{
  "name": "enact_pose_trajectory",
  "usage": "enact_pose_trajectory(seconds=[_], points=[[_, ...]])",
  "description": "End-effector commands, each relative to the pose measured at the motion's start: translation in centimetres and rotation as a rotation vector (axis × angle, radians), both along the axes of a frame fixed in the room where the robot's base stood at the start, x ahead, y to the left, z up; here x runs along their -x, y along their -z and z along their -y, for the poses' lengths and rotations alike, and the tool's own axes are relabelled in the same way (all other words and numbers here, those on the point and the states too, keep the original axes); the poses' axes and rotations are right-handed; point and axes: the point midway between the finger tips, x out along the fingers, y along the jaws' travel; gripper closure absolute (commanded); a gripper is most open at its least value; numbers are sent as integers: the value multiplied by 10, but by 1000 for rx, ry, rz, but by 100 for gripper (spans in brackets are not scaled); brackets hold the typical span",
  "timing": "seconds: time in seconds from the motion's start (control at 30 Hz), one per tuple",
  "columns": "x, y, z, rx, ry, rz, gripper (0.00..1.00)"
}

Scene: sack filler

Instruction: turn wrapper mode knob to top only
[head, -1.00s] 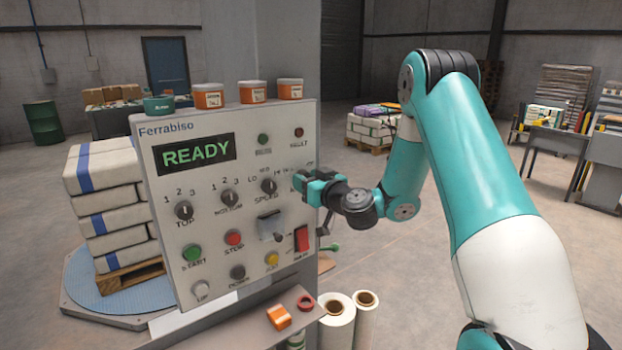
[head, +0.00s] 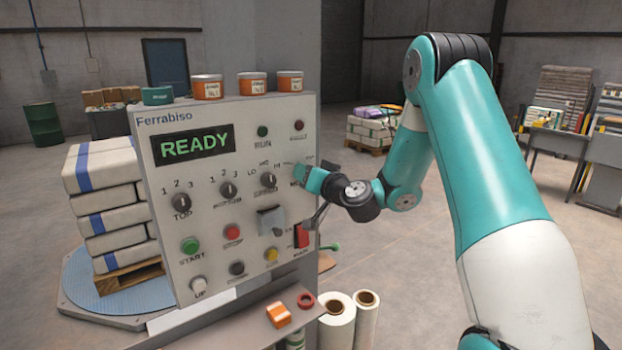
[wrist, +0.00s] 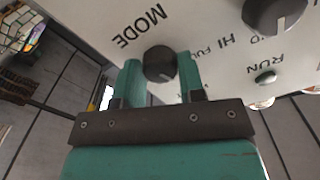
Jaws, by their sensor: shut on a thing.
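The wrapper mode knob (wrist: 160,64) is a dark round knob beside the "MODE" label in the wrist view. My gripper (wrist: 160,76) has one green finger on each side of it and is shut on it. A small pale pointer mark shows on the knob's lower edge in the wrist view. I cannot tell which setting it points to, as the printed positions are partly covered. In the head view my gripper (head: 303,174) is at the panel's upper right edge and hides the knob. The white Ferrabiso panel (head: 215,240) shows a green "READY" display (head: 195,145).
The speed knob (head: 267,180) sits just left of my gripper. A clear flip cover (head: 271,221) and a red switch (head: 302,236) are below it. The run lamp (head: 263,131) is above. Orange tins (head: 251,83) stand on top.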

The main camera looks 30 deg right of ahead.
Motion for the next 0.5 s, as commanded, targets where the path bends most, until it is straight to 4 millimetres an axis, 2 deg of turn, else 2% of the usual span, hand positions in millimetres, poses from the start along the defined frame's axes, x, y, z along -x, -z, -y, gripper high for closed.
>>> enact_pose_trajectory(seconds=[0.5], points=[[0, -2, 2, -488, 3, -11, 87]])
